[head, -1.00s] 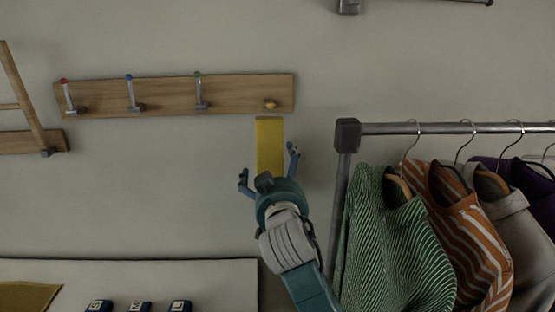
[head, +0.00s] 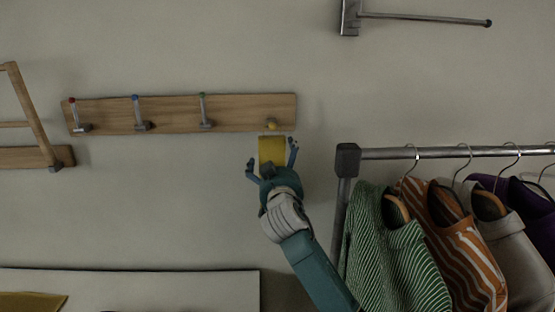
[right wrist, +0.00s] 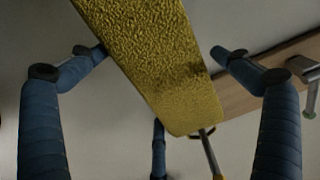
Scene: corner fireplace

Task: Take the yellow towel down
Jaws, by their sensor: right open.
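The yellow towel (head: 271,149) hangs narrow and flat below the yellow-tipped peg (head: 271,125) at the right end of a wooden peg rail (head: 172,114). My right gripper (head: 271,153) is at the towel, its fingers open on either side of it, a little below the rail. In the right wrist view the towel (right wrist: 150,60) crosses between the spread blue fingers (right wrist: 158,52). Its rounded end lies near a thin metal peg (right wrist: 209,150). The gripper hides the towel's lower part in the head view. My left gripper is not in view.
A clothes rack (head: 346,162) with several hanging garments, a striped green shirt (head: 385,250) first, stands close to the right of my right arm. A wooden frame (head: 28,112) is at the left. A metal bar (head: 425,19) juts out above.

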